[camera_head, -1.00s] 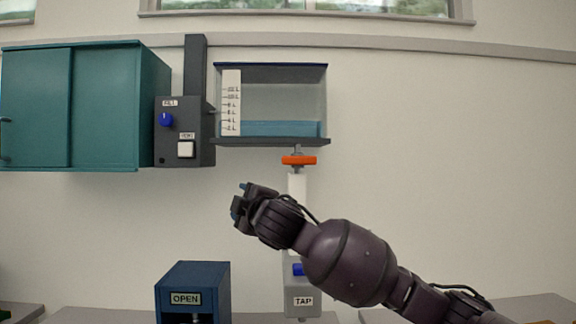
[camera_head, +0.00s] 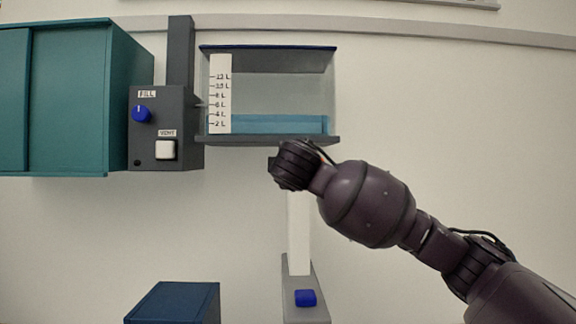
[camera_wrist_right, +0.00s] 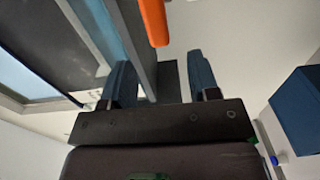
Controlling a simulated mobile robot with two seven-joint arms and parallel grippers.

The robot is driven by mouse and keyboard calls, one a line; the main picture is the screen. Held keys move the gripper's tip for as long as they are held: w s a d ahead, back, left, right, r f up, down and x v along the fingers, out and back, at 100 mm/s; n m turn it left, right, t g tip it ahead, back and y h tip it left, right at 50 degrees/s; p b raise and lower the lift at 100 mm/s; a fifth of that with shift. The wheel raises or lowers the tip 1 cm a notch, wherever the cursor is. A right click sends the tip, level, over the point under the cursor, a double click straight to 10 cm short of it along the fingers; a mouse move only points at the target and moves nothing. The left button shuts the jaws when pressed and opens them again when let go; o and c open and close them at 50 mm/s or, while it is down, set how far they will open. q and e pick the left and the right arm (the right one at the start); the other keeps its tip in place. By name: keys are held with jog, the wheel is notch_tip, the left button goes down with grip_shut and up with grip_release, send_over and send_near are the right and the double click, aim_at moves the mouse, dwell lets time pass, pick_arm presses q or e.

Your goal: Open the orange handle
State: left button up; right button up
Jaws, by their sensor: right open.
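The orange handle (camera_wrist_right: 154,20) shows at the top of the right wrist view, ahead of and between the two blue fingers of my right gripper (camera_wrist_right: 163,78). The gripper is open and no contact with the handle shows. In the head view my right arm comes in from the right, and its wrist hides the handle below the clear tank (camera_head: 265,90). The tank has a scale and blue liquid low in it. The white pipe (camera_head: 299,235) runs down below the wrist. My left gripper is not in view.
A dark control box (camera_head: 163,130) with a blue knob and a white button is left of the tank. A teal cabinet (camera_head: 60,95) hangs at the far left. A dark blue box (camera_head: 175,303) and a grey tap unit (camera_head: 305,310) are below. The wall at right is clear.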

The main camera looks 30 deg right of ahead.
jog(key=p+x, duration=0.1)
jog(key=x, duration=0.3)
jog(key=p+x, duration=0.2)
jog(key=x, duration=0.3)
jog(key=shift+w+r, duration=0.1)
jog(key=shift+r, duration=0.1)
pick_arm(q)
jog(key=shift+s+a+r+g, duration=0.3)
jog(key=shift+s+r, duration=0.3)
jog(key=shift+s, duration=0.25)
pick_arm(e)
jog(key=shift+w+d, duration=0.3)
jog(key=shift+w, duration=0.25)
jog(key=c, duration=0.9)
